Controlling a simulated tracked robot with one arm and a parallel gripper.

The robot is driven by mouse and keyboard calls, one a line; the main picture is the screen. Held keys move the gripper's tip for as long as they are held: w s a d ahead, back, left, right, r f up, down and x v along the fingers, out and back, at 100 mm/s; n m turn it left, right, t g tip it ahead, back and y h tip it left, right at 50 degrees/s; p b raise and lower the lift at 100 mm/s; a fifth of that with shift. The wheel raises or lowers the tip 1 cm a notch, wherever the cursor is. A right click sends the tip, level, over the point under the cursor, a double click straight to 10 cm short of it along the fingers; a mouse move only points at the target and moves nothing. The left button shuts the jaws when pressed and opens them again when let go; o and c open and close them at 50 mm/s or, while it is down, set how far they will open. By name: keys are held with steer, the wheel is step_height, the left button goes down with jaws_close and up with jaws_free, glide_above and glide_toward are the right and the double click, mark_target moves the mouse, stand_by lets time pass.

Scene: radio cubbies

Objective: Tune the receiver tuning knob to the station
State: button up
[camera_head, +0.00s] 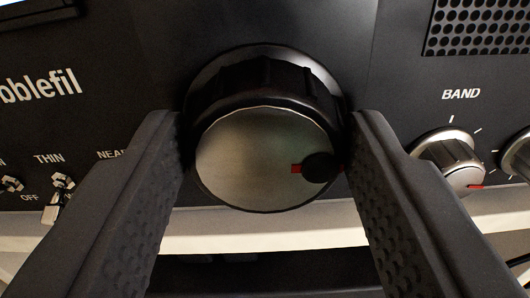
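The large tuning knob (240,160) is in the middle of the view, on the dark front panel of the receiver (330,30). It has a silver face, a black ribbed rim, and a black finger dimple with a red mark at the right of the face. My gripper (265,135) has one finger on each side of the knob. The fingertips lie at or very near the rim on the left and right. I cannot tell whether both fingers press on it.
The smaller BAND knob (448,160) is close to the right finger, with another knob (518,155) at the right edge. Small toggle switches (58,190) are at the left. A speaker grille (480,27) is at the upper right. A pale shelf edge (260,230) runs below the panel.

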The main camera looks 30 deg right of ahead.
steer(key=c, duration=0.3)
steer(key=shift+m+b, duration=0.65)
steer(key=shift+m, duration=1.65)
steer(key=shift+c, duration=0.2)
steer(key=shift+d, duration=0.1)
steer(key=o, duration=1)
steer(key=shift+s, duration=0.1)
steer(key=shift+c, duration=0.2)
steer(key=shift+s+a+f, duration=0.1)
steer(key=shift+s+a, duration=0.25)
steer(key=b+v, duration=0.1)
steer(key=v, duration=1.1)
steer(key=shift+s+a+b, duration=0.15)
steer(key=shift+s+b, duration=0.15)
